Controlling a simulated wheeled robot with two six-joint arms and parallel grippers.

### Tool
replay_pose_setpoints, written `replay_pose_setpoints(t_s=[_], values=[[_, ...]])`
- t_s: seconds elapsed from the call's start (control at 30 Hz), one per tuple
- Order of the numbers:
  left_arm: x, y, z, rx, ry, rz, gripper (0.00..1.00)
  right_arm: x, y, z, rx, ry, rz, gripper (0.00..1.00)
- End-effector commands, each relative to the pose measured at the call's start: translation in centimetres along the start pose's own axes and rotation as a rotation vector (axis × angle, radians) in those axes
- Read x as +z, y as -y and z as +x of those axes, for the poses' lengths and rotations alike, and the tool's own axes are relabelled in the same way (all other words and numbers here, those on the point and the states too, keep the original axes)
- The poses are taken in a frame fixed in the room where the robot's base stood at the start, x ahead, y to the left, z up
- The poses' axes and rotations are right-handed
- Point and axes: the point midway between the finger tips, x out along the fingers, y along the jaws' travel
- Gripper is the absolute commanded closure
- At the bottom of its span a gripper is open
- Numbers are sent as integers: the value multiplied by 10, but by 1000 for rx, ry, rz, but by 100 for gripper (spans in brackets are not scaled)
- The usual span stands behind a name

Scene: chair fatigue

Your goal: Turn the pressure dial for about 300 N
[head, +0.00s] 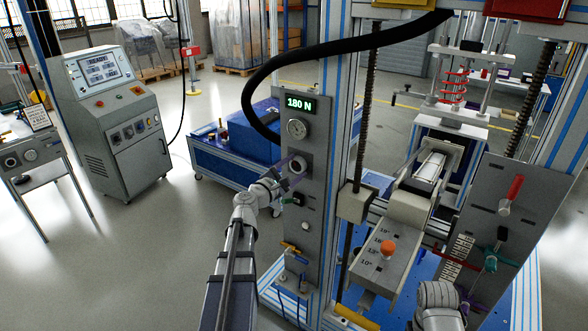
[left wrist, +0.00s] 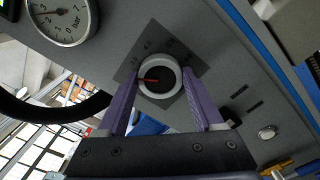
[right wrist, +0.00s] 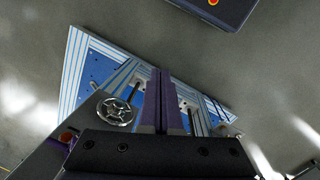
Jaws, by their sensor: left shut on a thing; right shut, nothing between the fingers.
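The pressure dial (left wrist: 160,77) is a round knob with a white rim, a dark face and a red pointer, on a grey panel (head: 289,245). My left gripper (left wrist: 158,80) is shut on the dial, one purple finger on each side; the head view also shows it at the panel (head: 291,170). The green display (head: 299,102) above reads 180 N. The pressure gauge (head: 297,128), marked in bar, sits between display and dial. My right gripper (right wrist: 164,75) is shut and empty, its purple fingers together; in the head view it is at the lower right (head: 464,312).
A black hose (head: 300,52) arches over the left side of the panel. A right panel (head: 520,215) carries a red lever (head: 512,190). A grey console (head: 112,125) stands at far left.

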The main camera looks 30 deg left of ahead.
Motion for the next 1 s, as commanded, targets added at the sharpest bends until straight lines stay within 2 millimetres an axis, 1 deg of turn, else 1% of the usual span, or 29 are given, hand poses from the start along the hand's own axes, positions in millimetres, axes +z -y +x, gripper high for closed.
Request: replay_pose_setpoints(t_s=[0.23,0.57,0.6,0.83,1.0], values=[[0,1,0,-1,0,32,87,0,0,0,0,0,0,100],[0,1,0,-1,0,33,87,0,0,0,0,0,0,100],[0,1,0,-1,0,32,28,0,0,0,0,0,0,100],[0,0,0,-1,0,32,2,0,0,0,0,0,0,100],[0,0,0,0,0,31,1,0,0,0,0,0,0,100]])
